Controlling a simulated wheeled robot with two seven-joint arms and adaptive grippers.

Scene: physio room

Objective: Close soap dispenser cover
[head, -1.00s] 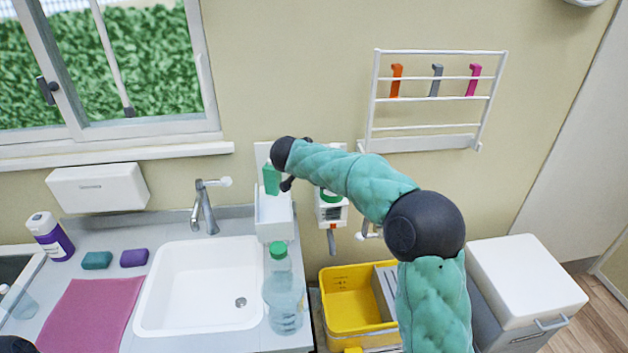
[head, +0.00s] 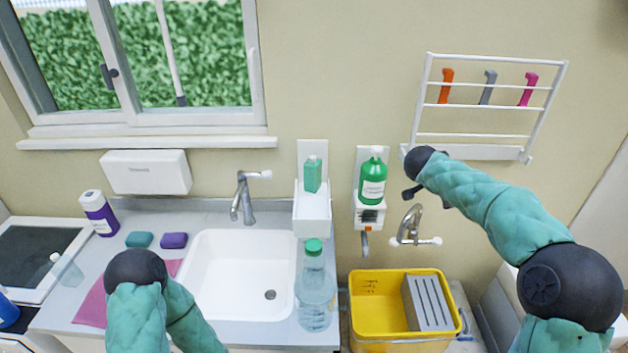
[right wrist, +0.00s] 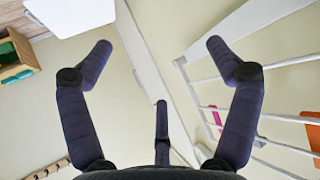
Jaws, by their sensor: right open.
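A white wall dispenser (head: 312,213) is beside the sink, with its front cover folded down and open. A green soap container (head: 313,175) stands in it against the back plate. To its right, a second white wall unit (head: 368,216) holds a green bottle (head: 372,185) with a white label. My right gripper (head: 411,193) is to the right of this bottle, apart from both units, mostly hidden behind its own wrist. In the right wrist view, my right gripper (right wrist: 158,50) has its fingers spread and empty. My left arm shows at lower left; its gripper is not visible.
A clear bottle with a green cap (head: 314,290) stands on the counter below the dispenser. A faucet (head: 242,198) rises behind the white sink (head: 210,275). A wall rack (head: 475,140), a wall tap (head: 411,232) and a yellow bin (head: 375,300) are at right.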

